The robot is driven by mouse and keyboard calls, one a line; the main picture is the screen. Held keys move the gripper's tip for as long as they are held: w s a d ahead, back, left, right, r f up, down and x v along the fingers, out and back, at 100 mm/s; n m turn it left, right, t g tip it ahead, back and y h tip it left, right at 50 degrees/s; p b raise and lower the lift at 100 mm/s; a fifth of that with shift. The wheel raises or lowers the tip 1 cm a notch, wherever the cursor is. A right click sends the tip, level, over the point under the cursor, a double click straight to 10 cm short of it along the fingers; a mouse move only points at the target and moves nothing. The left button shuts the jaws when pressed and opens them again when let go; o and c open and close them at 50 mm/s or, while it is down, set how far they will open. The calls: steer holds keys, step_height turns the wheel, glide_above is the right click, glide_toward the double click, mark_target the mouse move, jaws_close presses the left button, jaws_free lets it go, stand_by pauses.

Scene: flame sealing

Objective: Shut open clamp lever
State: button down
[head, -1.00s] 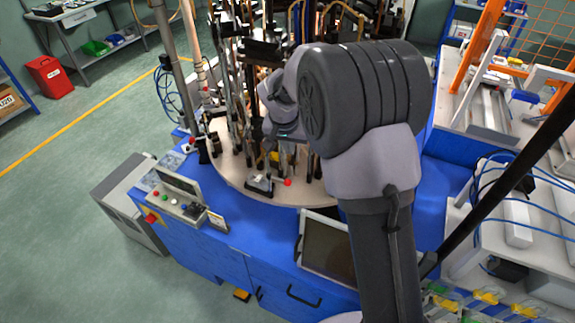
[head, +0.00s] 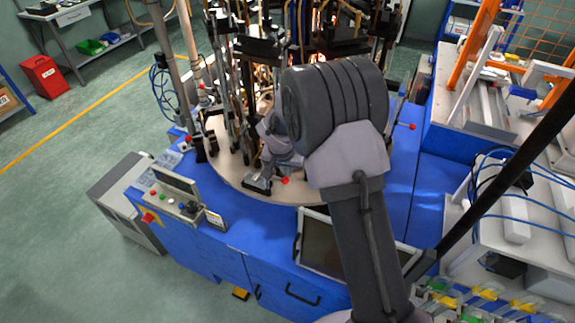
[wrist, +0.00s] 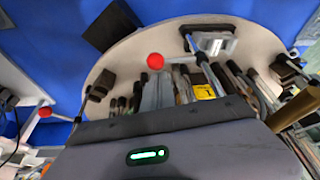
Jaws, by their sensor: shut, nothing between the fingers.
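A clamp lever with a red ball knob (head: 285,181) is at the front edge of the round beige table. Its knob (wrist: 155,61) also shows in the wrist view, beside a metal clamp base (wrist: 213,43). My gripper (wrist: 168,76) is shut and empty, with its fingertips just below the knob in the wrist picture. I cannot tell whether they touch the lever. In the head view my arm partly hides the gripper. A second red-knobbed lever (head: 412,127) sticks out at the table's right side. Another red knob (head: 188,139) is at the left.
The round table (head: 228,166) carries many upright rods and fixtures close behind my gripper. A control panel (head: 172,200) and a tilted screen (head: 325,247) stand on the blue cabinet (head: 252,232) in front. Open floor lies to the left.

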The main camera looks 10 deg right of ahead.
mark_target(284, 181)
steer(key=shift+s+a+m+b, duration=0.1)
steer(key=shift+s+m+b, duration=0.3)
steer(key=shift+b, duration=1.05)
steer(key=b, duration=0.1)
steer(key=m+b, duration=0.1)
steer(key=b, duration=0.1)
steer(key=shift+s+a+f+m+h, duration=0.2)
steer(key=shift+f+m+h, duration=0.1)
steer(key=shift+h, duration=0.1)
steer(key=b, duration=0.1)
steer(key=m+b, duration=0.1)
steer(key=b, duration=0.1)
steer(key=shift+s+a+m+g, duration=0.3)
steer(key=shift+s+g, duration=0.1)
steer(key=shift+s+a+r+m+h+b, duration=0.1)
steer(key=shift+s+a+m+h+b, duration=0.3)
steer(key=shift+m+b, duration=0.55)
steer(key=s+a+m+g+p, duration=0.1)
steer(key=a+m+g, duration=0.3)
steer(key=m, duration=0.8)
steer(key=shift+a+r+g, duration=0.3)
steer(key=shift+a, duration=0.9)
steer(key=shift+m+p, duration=0.3)
steer(key=shift+m, duration=0.05)
